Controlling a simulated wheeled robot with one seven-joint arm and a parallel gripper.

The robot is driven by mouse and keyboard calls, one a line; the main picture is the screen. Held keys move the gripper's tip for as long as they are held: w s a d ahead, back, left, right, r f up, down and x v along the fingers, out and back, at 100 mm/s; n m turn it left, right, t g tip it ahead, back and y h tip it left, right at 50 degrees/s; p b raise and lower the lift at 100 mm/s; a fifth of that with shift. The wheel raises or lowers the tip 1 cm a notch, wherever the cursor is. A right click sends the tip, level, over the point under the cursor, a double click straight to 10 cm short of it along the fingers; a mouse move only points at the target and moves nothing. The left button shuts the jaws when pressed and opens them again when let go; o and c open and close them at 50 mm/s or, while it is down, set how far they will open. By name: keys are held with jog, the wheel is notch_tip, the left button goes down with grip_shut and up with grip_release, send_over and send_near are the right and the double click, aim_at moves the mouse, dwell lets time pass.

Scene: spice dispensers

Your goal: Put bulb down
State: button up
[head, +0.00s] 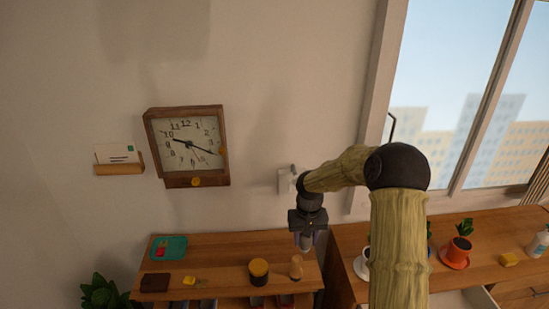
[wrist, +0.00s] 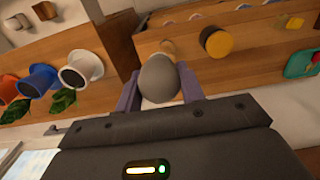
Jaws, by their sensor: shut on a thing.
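My gripper (head: 306,238) hangs in the air above the wooden shelf top, near its right end. It is shut on a grey, rounded bulb (wrist: 158,80). In the wrist view the bulb sits between the two purple-grey fingers of my gripper (wrist: 160,88). In the head view only a small pale part of the bulb (head: 306,244) shows below the fingers. The bulb is clear of the surface below. Its far end is hidden in the wrist view.
A right-hand counter holds a white cup (head: 365,262) and an orange pot (head: 459,250). A clock (head: 189,145) hangs behind.

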jog(key=s+f, duration=0.4)
jog(key=f, duration=0.4)
jog(key=s+f, duration=0.5)
jog(key=f, duration=0.3)
jog(key=shift+f, duration=0.25)
jog(key=shift+s, duration=0.1)
